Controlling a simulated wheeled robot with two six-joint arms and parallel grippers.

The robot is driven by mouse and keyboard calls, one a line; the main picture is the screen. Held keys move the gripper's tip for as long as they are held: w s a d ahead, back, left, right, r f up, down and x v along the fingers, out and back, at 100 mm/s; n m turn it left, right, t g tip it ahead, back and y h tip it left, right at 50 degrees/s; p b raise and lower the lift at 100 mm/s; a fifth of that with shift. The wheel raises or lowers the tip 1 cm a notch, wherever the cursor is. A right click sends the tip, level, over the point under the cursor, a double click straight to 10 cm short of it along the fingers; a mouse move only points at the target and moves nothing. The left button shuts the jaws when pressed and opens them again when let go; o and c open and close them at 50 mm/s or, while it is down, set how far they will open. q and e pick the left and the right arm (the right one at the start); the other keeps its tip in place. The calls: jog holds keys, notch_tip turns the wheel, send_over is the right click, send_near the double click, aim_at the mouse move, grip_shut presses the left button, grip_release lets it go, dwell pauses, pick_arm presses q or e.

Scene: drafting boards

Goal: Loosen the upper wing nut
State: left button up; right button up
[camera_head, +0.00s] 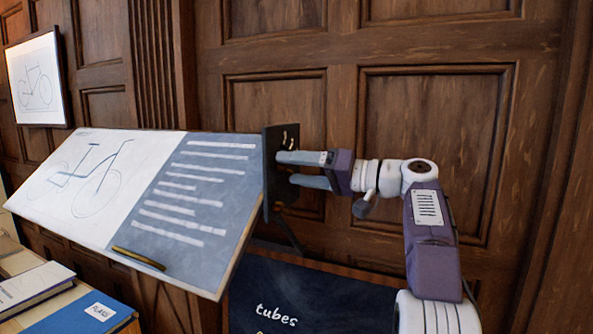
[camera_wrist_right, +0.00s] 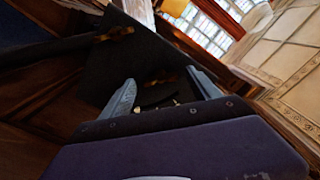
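The tilted drafting board (camera_head: 236,228) ends at its right in an upright black side plate (camera_head: 270,170). Small brass-coloured parts (camera_head: 290,138) show near the top of the plate, and a small one near its lower end; I cannot tell for sure which is the upper wing nut. My right gripper (camera_head: 284,168) comes from the right, fingers apart, tips close to the plate's face. In the right wrist view, a dark piece with brass bits (camera_wrist_right: 160,81) lies between the open fingers (camera_wrist_right: 163,85); contact cannot be made out. My left gripper is not in view.
A chalkboard sign reading "tubes" (camera_head: 276,307) stands below. Books (camera_head: 95,312) lie at the lower left, a pencil-like stick (camera_head: 139,258) along the board's lower edge. A dark wood-panelled wall (camera_head: 432,120) is behind; a framed bicycle drawing (camera_head: 37,82) hangs left.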

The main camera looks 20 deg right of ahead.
jog(key=shift+s+d, duration=0.1)
jog(key=v, duration=0.9)
